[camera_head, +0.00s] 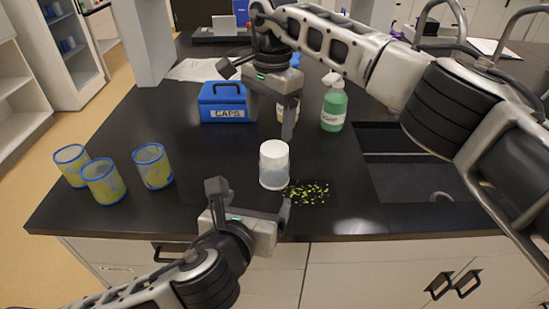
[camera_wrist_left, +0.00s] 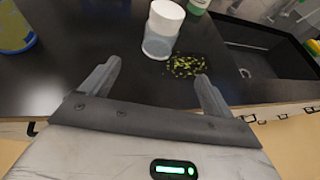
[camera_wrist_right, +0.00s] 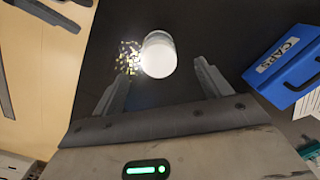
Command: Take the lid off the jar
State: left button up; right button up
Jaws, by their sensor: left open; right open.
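The jar (camera_head: 273,177) stands upright on the black counter, a translucent body with a white lid (camera_head: 274,149) on top. In the left wrist view the jar (camera_wrist_left: 157,42) stands beyond the fingertips with its lid (camera_wrist_left: 167,12) on. My left gripper (camera_head: 248,192) is open and empty, low at the counter's front edge, in front of the jar. My right gripper (camera_head: 269,106) is open and empty, above and behind the jar, pointing down. In the right wrist view the lid (camera_wrist_right: 158,61) is seen from above, ahead of the open fingers and touching neither.
Yellow-green bits (camera_head: 307,192) lie scattered right of the jar. A blue CAPS box (camera_head: 222,103) and a green soap bottle (camera_head: 334,107) stand behind. Several blue-rimmed cups (camera_head: 103,182) stand at the left. A sink (camera_head: 411,175) is at the right. The counter between cups and jar is clear.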

aim_at(274, 171)
pick_arm(q)
jog(key=shift+w, duration=0.2)
pick_arm(e)
jog(key=shift+w+d+r+h, duration=0.2)
jog(key=shift+d+r+h, duration=0.1)
jog(key=shift+d+r, duration=0.15)
pick_arm(q)
jog(key=shift+w+f, duration=0.1)
jog(key=shift+w, duration=0.2)
pick_arm(e)
jog(key=shift+d, duration=0.1)
pick_arm(q)
jog(key=x, duration=1.5)
